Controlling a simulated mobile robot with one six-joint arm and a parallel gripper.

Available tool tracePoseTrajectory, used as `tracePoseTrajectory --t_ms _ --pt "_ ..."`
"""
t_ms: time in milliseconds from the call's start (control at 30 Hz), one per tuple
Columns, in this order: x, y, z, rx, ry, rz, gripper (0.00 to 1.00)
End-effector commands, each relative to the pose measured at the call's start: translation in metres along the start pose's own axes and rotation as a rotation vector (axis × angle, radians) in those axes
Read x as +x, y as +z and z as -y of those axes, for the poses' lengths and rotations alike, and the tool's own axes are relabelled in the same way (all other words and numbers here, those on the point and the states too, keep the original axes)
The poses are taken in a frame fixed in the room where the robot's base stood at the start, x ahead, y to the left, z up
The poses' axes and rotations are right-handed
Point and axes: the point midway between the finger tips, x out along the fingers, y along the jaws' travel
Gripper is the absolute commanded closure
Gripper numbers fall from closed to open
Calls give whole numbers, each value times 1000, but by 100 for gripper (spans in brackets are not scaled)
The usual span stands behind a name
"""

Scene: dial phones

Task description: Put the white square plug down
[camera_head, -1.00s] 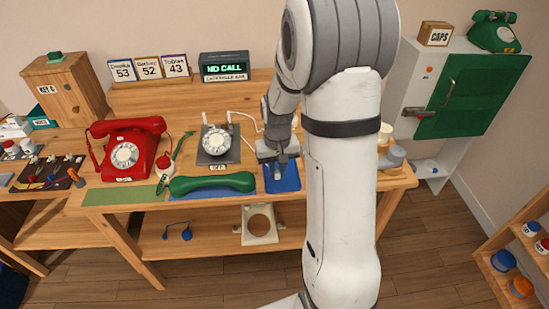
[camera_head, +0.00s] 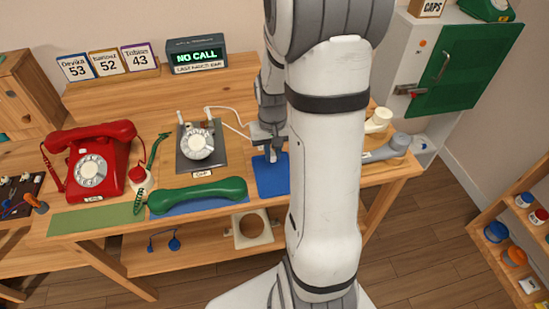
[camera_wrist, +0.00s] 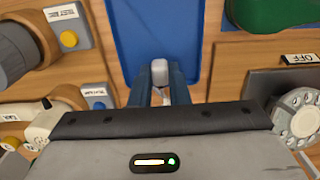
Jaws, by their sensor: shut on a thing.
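My gripper (camera_head: 272,150) is over the back part of a blue mat (camera_head: 272,182) on the wooden workbench. In the wrist view my gripper (camera_wrist: 158,82) is shut on the white square plug (camera_wrist: 159,71), which sits between the two fingertips. The blue mat also shows in the wrist view (camera_wrist: 128,25), under and beyond the plug. I cannot tell whether the plug touches the mat. In the head view the fingers and arm largely hide the plug.
A green handset (camera_head: 197,196) lies left of the blue mat. A dial unit (camera_head: 198,143) with white cords stands behind it, and a red phone (camera_head: 91,165) is farther left. Grey (camera_head: 392,147) and cream (camera_head: 379,121) pieces stand right of my arm.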

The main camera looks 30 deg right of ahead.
Motion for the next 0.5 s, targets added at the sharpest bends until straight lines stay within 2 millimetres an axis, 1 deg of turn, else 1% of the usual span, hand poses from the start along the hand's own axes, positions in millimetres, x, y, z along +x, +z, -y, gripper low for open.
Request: tracePoseTrajectory --t_ms 33,100,200,500 --pt "9 1 0 1 0 6 100" --pt "20 1 0 1 0 5 100" --pt "29 1 0 1 0 4 100" --pt "31 0 -1 2 0 1 100"
